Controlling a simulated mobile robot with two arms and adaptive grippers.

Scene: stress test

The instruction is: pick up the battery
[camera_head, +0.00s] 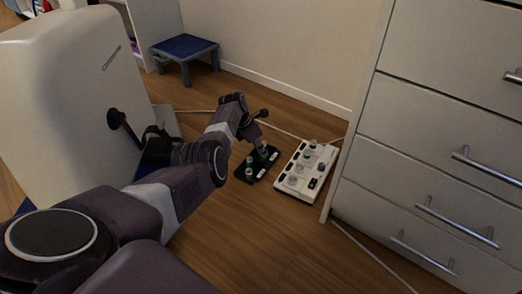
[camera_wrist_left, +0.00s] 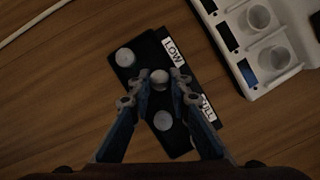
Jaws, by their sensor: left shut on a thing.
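My left gripper (camera_wrist_left: 160,76) is shut on a battery (camera_wrist_left: 160,80), seen end-on between its fingertips in the left wrist view. The held battery is over or in the middle of a black tray (camera_wrist_left: 183,100) with white labels, one reading "LOW"; I cannot tell whether it is lifted. Two more pale round battery ends show on the tray, one (camera_wrist_left: 125,57) beyond the fingers and one (camera_wrist_left: 163,120) nearer. In the head view, the gripper (camera_head: 257,143) reaches down to the black tray (camera_head: 262,173), where greenish batteries (camera_head: 249,173) stand. My right gripper is not in view.
A white device (camera_head: 291,186) with round wells and dark displays lies on the wood floor right of the tray. A white drawer cabinet (camera_head: 440,120) stands further right. A blue step stool (camera_head: 185,46) is at the back. A pale cable runs along the floor.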

